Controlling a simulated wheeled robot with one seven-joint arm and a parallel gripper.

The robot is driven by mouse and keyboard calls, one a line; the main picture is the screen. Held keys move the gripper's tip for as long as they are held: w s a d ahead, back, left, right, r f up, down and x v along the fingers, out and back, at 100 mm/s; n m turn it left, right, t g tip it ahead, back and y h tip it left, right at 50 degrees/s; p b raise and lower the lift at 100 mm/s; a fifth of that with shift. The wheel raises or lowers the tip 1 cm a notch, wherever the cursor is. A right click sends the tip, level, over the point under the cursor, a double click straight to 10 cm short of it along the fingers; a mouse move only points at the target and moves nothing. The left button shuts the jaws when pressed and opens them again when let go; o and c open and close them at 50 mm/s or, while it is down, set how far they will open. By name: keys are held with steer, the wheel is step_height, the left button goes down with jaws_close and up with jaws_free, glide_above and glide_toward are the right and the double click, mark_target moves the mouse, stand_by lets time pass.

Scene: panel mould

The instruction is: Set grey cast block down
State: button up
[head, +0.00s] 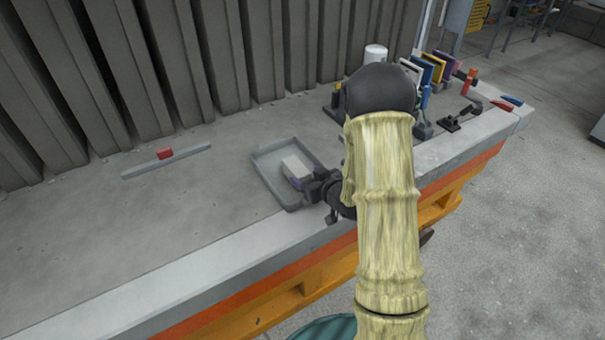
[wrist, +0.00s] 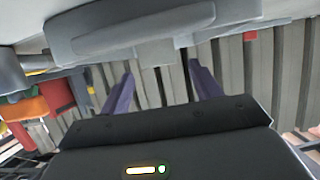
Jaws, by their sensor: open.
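The light grey cast block (head: 295,166) lies in the shallow grey tray (head: 264,172) on the bench, toward the tray's right side. My gripper (head: 297,182) is at the tray's near right edge, close against the block's near side. In the wrist view my gripper (wrist: 161,72) shows two purple fingers spread apart with nothing clamped between them. A pale grey face, which seems to be the block (wrist: 155,50), shows just beyond the fingertips, beside the tray (wrist: 140,25). I cannot tell whether a finger still touches the block. My arm hides the bench right of the tray.
A red piece (head: 165,153) sits on a thin grey bar (head: 150,164) at the left. A rack of coloured panels (head: 432,68), a white cylinder (head: 376,53) and a black clamp (head: 450,124) stand to the right. Ribbed panels line the back.

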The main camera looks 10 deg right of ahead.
steer(key=v, duration=0.6)
steer(key=shift+s+r, duration=0.2)
steer(key=shift+s, duration=0.15)
steer(key=shift+s+d, duration=0.1)
steer(key=shift+d, duration=0.05)
steer(key=s+a+r+m+g+h, duration=0.1)
steer(key=s+a+r+g+h, duration=0.1)
steer(key=s+g, duration=0.3)
steer(key=s+a+r+m+g+h, duration=0.2)
steer(key=s+g, duration=0.3)
steer(key=s, duration=0.7)
steer(key=shift+s+a+r+m, duration=0.15)
steer(key=shift+s+r+m, duration=0.1)
steer(key=shift+r+m, duration=0.05)
